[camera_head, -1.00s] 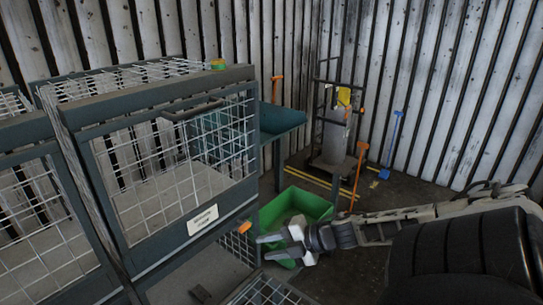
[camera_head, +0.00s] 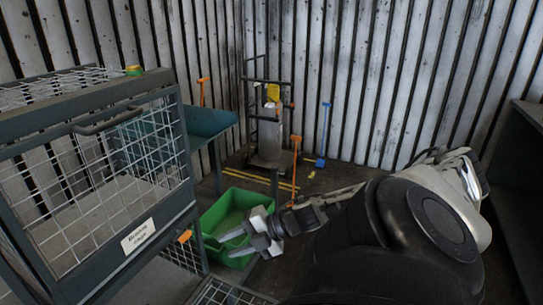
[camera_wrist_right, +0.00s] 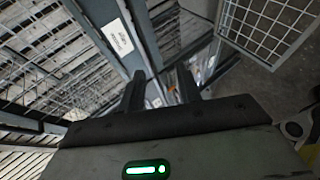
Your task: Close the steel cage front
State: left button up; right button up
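The steel cage (camera_head: 96,115) stands at the left in the head view, with a grey frame, white wire mesh, a dark handle (camera_head: 107,121) and a white label (camera_head: 138,236). Its labelled upper front looks upright. Below it, a mesh panel (camera_head: 226,294) sticks outward at the bottom edge, mostly cut off. A mesh panel also shows in the right wrist view (camera_wrist_right: 272,28), apart from the fingers. My right gripper (camera_head: 232,243) is open and empty, right of the cage; its spread fingers also show in the wrist view (camera_wrist_right: 161,88). My left gripper is out of view.
A green bin (camera_head: 232,211) stands on the floor behind my right gripper. A blue-green table (camera_head: 207,121), a hand truck (camera_head: 270,130), an orange-handled tool (camera_head: 295,150) and a blue shovel (camera_head: 324,130) are farther back. A dark shelf (camera_head: 520,190) stands at the right.

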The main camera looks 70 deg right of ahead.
jog(key=v, duration=1)
dwell(0.3)
jog(key=w+a+f+m+h, duration=0.2)
jog(key=a+f+m, duration=0.6)
jog(key=a, duration=0.3)
jog(key=w+a+f+m+h, duration=0.2)
jog(key=a+f+m+h, duration=0.1)
jog(key=a+f+m, duration=0.65)
jog(key=a+g+y, duration=0.1)
jog(key=a+y, duration=0.1)
jog(key=a, duration=1.1)
jog(key=shift+w+y, duration=0.3)
jog(key=shift+w, duration=0.05)
jog(key=shift+f, duration=0.1)
